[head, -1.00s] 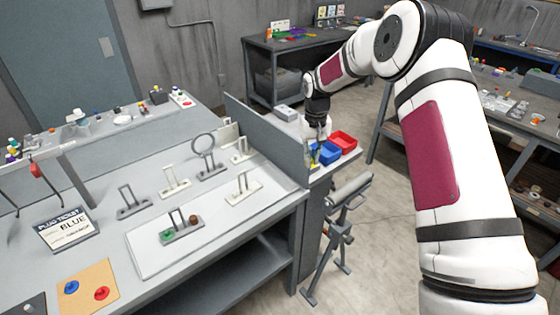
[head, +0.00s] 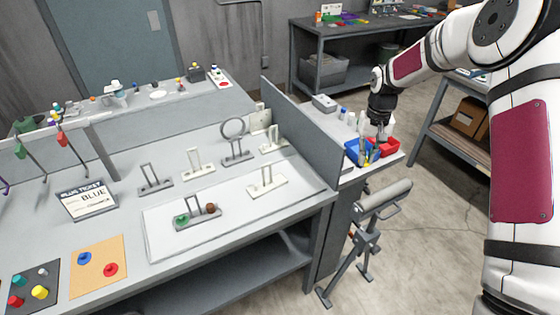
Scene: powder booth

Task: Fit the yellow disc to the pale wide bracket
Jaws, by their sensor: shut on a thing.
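My gripper (head: 382,134) is at the far right end of the bench, by the red and blue bins. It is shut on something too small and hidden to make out. A pale bracket (head: 267,184) with two uprights and a wide base stands empty on the white board (head: 165,246). Other pale brackets stand behind it, one at the middle (head: 196,165) and one near the divider (head: 273,143). A round yellow piece (head: 39,292) lies on a dark mat at the lower left; I cannot tell if it is the task's disc.
A grey divider (head: 300,125) stands between the brackets and the blue bin (head: 353,152) and red bin (head: 391,146). A tan mat (head: 97,277) carries blue and red discs.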

